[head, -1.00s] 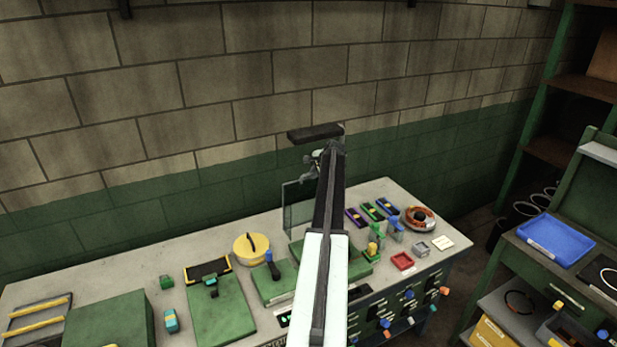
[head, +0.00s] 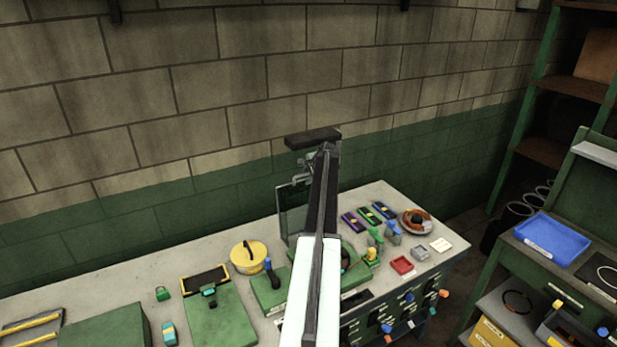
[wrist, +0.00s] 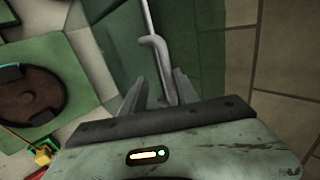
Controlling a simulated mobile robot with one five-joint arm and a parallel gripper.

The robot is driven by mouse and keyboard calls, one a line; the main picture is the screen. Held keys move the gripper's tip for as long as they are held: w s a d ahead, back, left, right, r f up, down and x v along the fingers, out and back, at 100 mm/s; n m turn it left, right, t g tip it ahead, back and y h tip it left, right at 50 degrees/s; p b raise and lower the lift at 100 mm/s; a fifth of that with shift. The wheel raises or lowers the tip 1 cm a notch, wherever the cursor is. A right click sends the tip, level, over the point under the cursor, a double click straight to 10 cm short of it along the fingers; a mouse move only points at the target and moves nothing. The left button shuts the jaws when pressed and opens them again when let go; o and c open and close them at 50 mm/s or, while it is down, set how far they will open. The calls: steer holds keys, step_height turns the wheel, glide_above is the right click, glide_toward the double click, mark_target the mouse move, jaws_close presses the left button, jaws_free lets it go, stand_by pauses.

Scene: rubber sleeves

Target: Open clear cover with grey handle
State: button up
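The clear cover (head: 291,215) stands upright on the bench in the head view, partly hidden behind my arm. Its grey handle (wrist: 153,45) is a bent rod in the wrist view, reaching down between my fingers. My gripper (wrist: 158,92) has its two fingers apart, one on each side of the handle's end. The handle's end looks close to the right finger; I cannot tell whether they touch. In the head view my gripper (head: 303,168) is at the cover's top edge, above the bench.
The bench (head: 130,275) holds a yellow round lid (head: 249,255), a green block with a blue lever (head: 268,285), a red tray (head: 402,265) and an orange-rimmed round part (head: 417,220). The block wall (head: 220,110) rises behind. A shelf with a blue tray (head: 551,238) stands at right.

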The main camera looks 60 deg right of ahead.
steer(key=shift+s, duration=0.15)
steer(key=p+v, duration=0.6)
steer(key=v, duration=0.1)
steer(key=shift+s+a+r, duration=0.15)
steer(key=shift+r, duration=0.2)
